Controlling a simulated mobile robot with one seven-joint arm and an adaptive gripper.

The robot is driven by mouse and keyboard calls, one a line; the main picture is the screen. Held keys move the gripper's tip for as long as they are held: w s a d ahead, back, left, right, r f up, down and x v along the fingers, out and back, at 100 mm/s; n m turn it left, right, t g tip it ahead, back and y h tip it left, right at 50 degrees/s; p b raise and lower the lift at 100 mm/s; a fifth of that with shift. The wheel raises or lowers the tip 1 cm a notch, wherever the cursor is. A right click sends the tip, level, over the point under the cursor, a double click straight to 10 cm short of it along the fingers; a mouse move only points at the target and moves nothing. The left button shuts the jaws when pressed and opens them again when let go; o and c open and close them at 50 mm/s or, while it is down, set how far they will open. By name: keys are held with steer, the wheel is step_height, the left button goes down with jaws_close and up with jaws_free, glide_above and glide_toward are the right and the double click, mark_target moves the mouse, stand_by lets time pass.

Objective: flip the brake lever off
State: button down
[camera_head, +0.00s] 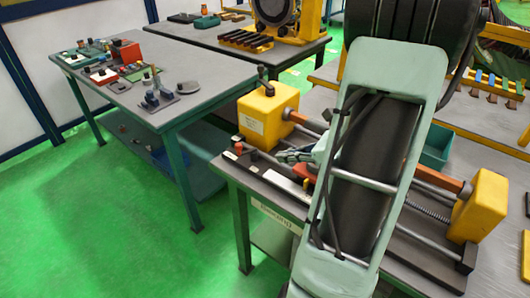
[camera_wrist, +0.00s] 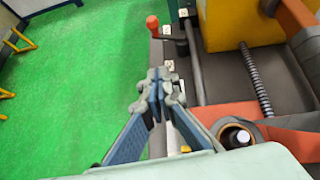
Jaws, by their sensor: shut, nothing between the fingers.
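The brake lever (camera_wrist: 178,40) has a black arm and an orange-red knob (camera_wrist: 153,24). It stands at the top of the wrist view, near the left edge of the machine. In the head view a small red knob (camera_head: 238,147) shows at the machine's near left corner. My gripper (camera_wrist: 157,80) is shut and empty, with its fingertips together. It is over the machine's edge, below the lever in the wrist view and apart from it. In the head view my gripper (camera_head: 283,156) is right of the knob, partly hidden by my arm.
Small white labels (camera_wrist: 169,65) lie along the machine's edge strip. A yellow block (camera_head: 268,112) stands behind the lever, with rods and a threaded spindle (camera_wrist: 255,80) running from it. A second bench (camera_head: 190,62) holds tools. Green floor lies open at left.

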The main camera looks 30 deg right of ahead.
mark_target(241, 153)
steer(key=x, duration=0.8)
steer(key=shift+w+a+f, duration=0.1)
steer(key=shift+w+f, duration=0.05)
steer(key=shift+f, duration=0.05)
steer(key=w, duration=0.1)
steer(key=w+a, duration=0.1)
steer(key=w, duration=0.1)
steer(key=shift+a+r+p, duration=0.25)
steer(key=shift+r+p, duration=0.05)
steer(key=shift+r, duration=0.1)
steer(key=shift+w+a+r, duration=0.15)
steer(key=shift+w+a, duration=0.05)
steer(key=shift+w, duration=0.3)
